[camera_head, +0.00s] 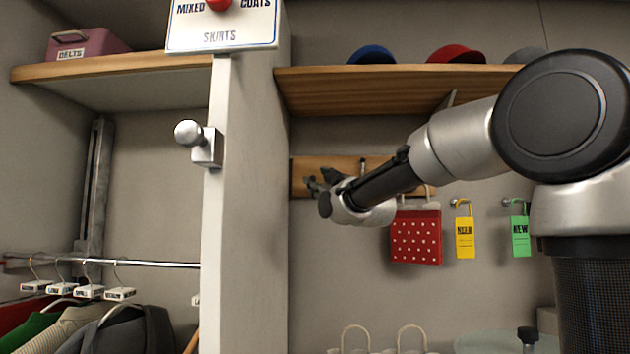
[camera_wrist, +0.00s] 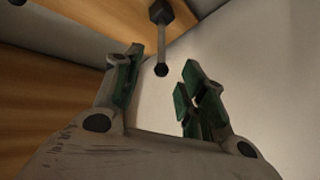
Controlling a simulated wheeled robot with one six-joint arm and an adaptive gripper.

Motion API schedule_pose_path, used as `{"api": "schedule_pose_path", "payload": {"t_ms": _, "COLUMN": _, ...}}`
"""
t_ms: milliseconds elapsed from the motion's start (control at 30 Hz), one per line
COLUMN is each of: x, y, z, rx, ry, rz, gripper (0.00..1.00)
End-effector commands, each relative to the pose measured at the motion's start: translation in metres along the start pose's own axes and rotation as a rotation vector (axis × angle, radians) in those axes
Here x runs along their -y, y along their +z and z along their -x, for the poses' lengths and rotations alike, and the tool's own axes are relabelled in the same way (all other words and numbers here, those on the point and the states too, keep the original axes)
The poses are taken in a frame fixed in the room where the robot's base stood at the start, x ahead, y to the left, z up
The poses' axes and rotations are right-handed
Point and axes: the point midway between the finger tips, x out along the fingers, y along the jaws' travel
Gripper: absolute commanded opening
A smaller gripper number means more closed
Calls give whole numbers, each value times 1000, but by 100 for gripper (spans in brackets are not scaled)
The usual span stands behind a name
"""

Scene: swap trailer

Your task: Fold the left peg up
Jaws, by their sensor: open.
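A wooden peg rail (camera_head: 300,170) is fixed to the back wall, right of the white post. My gripper (camera_head: 319,188) is in front of the rail's left end and hides much of it, so I cannot clearly make out the left peg in the head view. In the wrist view, a peg (camera_wrist: 162,45) with a dark block base and a small dark knob points down in the picture, its knob near the gap between my fingertips. My gripper (camera_wrist: 163,66) is open there, green pads apart, with no clear contact. Another peg (camera_head: 362,164) shows further right on the rail.
A red dotted bag (camera_head: 416,238) hangs just right of my gripper. Yellow (camera_head: 465,238) and green (camera_head: 520,236) tags hang further right. A white post (camera_head: 235,250) with a silver knob (camera_head: 188,133) stands to the left. A wooden shelf (camera_head: 350,90) with caps is above.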

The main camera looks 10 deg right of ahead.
Motion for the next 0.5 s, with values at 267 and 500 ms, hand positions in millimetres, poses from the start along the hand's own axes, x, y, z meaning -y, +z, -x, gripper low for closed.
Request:
{"api": "schedule_pose_path", "payload": {"t_ms": 267, "x": 0, "y": 0, "z": -35, "rx": 1, "ry": 0, "rz": -1, "gripper": 41}}
{"api": "schedule_pose_path", "payload": {"t_ms": 500, "x": 0, "y": 1, "z": -39, "rx": 1, "ry": -1, "rz": -1, "gripper": 41}}
